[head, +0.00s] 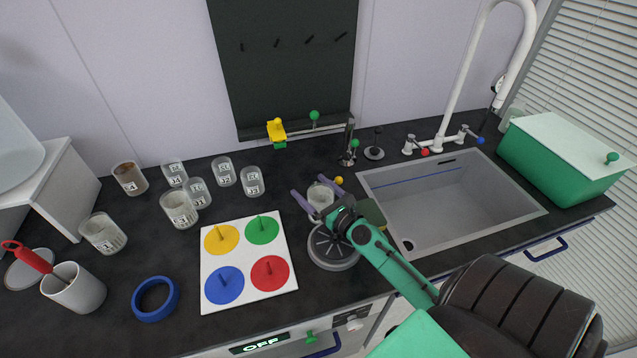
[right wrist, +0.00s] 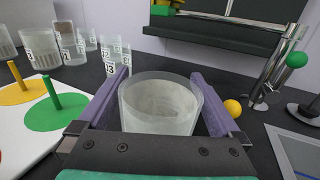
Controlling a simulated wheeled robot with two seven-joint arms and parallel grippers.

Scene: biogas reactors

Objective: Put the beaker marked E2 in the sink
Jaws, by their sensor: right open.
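A clear beaker (head: 320,194) with whitish contents stands between the spread fingers of my right gripper (head: 318,203). The right wrist view shows the same beaker (right wrist: 160,106) between the two purple fingers, which are open around it; no label shows on its visible side, so I cannot tell its marking. The grey sink (head: 452,205) lies to the right of the gripper, with an empty basin. Several other labelled beakers stand at the left, among them a large one (head: 180,210); their marks are too small to read surely. My left gripper is not in view.
A white board (head: 248,295) with coloured discs lies left of the gripper. A round grey device (head: 333,255) is just in front of it. A yellow ball (head: 339,181) and metal fittings (head: 348,150) stand behind. A green box (head: 562,165) and white faucet (head: 455,95) border the sink.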

